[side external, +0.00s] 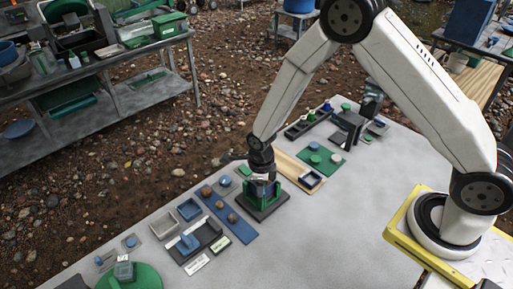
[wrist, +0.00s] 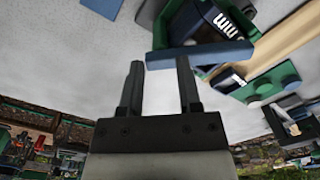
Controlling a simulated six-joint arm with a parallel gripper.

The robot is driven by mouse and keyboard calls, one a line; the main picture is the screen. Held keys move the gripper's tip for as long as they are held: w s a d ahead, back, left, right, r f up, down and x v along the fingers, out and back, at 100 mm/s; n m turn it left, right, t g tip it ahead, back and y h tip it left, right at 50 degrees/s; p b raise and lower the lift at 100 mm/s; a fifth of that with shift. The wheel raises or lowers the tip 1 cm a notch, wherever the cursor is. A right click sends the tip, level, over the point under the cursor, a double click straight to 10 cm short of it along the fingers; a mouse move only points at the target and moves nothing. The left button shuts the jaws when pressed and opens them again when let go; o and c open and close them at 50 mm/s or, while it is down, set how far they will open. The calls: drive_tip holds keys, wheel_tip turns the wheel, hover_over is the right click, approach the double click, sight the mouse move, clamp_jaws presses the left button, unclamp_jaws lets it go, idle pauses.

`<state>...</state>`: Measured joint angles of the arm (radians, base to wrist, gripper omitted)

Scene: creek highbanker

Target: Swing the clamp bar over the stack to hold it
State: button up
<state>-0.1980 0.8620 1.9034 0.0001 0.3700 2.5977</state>
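A green upright fixture (side external: 265,189) stands on a dark square base (side external: 262,208) near the middle of the bench, with something small and pale in it. My gripper (side external: 262,174) points down at its top. In the wrist view, my gripper (wrist: 159,66) has its two dark fingers apart, with nothing clearly held between them. The stack is not clearly distinguishable and is partly hidden by my gripper.
A blue strip with round knobs (side external: 229,216) and small grey trays (side external: 189,208) lie left of the fixture. A wooden board (side external: 293,167) and a green plate with knobs (side external: 318,158) are to the right. The bench's front right area (side external: 330,240) is clear.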

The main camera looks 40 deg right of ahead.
drive_tip(key=shift+s+d+f, duration=0.1)
drive_tip(key=shift+f, duration=0.45)
drive_tip(key=shift+r, duration=3.4)
drive_tip(key=s+d+r+n+t, duration=0.1)
drive_tip(key=s+d+r+n, duration=0.3)
drive_tip(key=n, duration=0.9)
drive_tip(key=s+d+r+n+t, duration=0.1)
drive_tip(key=s+d+r+n, duration=0.3)
drive_tip(key=n, duration=1)
drive_tip(key=s+r, duration=0.3)
drive_tip(key=s, duration=0.1)
drive_tip(key=shift+r+t, duration=0.25)
drive_tip(key=shift+t, duration=0.05)
